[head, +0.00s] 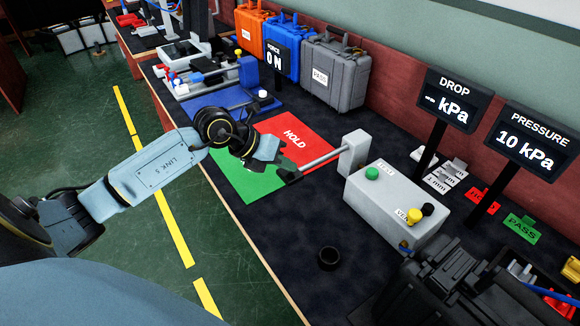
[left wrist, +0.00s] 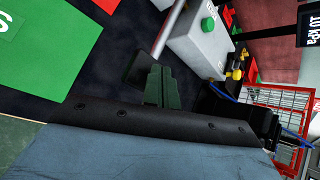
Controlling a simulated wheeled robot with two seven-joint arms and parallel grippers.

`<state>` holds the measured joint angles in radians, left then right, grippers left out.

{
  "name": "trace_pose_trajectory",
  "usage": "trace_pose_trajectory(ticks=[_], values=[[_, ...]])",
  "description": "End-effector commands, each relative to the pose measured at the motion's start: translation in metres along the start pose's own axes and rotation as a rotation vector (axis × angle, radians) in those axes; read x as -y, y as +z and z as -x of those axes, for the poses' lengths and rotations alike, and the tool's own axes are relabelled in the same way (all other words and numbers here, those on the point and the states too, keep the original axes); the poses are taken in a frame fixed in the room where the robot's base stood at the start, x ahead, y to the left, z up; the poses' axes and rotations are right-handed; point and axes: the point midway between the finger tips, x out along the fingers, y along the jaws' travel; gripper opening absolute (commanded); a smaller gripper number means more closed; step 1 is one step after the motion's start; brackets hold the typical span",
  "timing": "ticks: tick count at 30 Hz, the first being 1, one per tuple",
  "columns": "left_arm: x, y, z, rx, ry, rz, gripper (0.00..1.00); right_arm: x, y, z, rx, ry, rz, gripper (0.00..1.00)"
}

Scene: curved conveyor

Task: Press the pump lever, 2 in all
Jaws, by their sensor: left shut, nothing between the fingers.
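The pump lever (head: 318,160) is a pale rod with a black grip, reaching left from a grey post on the grey pump box (head: 388,205). My left gripper (head: 276,162) is shut and empty, close to the lever's grip end. In the left wrist view the dark fingers (left wrist: 158,75) are together, with the lever's black grip (left wrist: 138,66) right beside their tips; I cannot tell whether they touch. The pressure display (head: 527,140) reads 10 kPa and the drop display (head: 454,100) shows dashes before kPa. My right gripper is not seen.
A red HOLD mat (head: 310,130) and a green mat (head: 235,180) lie under and behind the gripper. A black ring (head: 329,258) lies on the dark bench top. Orange, blue and grey cases (head: 335,75) stand along the wall. Black equipment (head: 430,290) fills the lower right.

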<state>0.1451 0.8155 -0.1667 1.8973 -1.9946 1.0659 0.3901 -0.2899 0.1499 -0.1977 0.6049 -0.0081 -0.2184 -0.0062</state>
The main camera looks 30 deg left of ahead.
Motion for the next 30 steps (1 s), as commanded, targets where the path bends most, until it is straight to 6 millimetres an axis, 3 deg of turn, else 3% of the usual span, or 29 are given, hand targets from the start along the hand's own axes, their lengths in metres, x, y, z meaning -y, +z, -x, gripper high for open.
trace_pose_trajectory(ticks=[5, 17, 30], values=[[0.006, 0.006, 0.008, 0.0, 0.0, -0.001, 0.0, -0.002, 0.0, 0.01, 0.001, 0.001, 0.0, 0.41], [0.007, 0.007, 0.009, 0.0, 0.0, -0.001, 0.0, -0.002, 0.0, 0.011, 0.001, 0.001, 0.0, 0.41], [0.028, 0.028, 0.038, 0.001, 0.0, -0.001, 0.0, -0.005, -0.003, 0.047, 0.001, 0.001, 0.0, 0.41]])
